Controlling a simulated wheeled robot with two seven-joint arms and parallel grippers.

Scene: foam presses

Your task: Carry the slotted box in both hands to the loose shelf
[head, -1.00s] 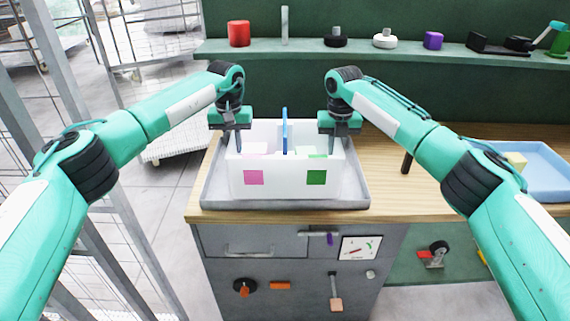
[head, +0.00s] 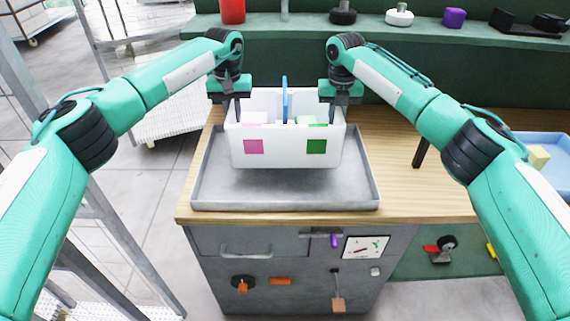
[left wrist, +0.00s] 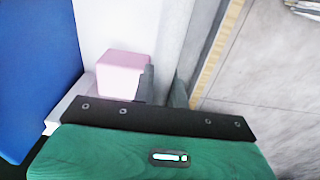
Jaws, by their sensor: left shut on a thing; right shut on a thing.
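The slotted box (head: 283,157) is white, with a pink square and a green square on its front and a blue divider (head: 285,98) standing up in its middle. It hangs level above a grey tray (head: 285,201). My left gripper (head: 237,103) is shut on the box's left wall and my right gripper (head: 331,104) on its right wall. A pink block (head: 255,118) lies in the left compartment and a pale green block (head: 307,119) in the right one. In the left wrist view the pink block (left wrist: 123,72) sits beside the blue divider (left wrist: 38,60). I cannot pick out the loose shelf.
The tray stands on a wooden-topped grey cabinet (head: 440,196). A green shelf (head: 300,35) behind it holds a red cylinder (head: 232,10), a purple block (head: 454,18) and other parts. A blue bin (head: 556,178) stands at right.

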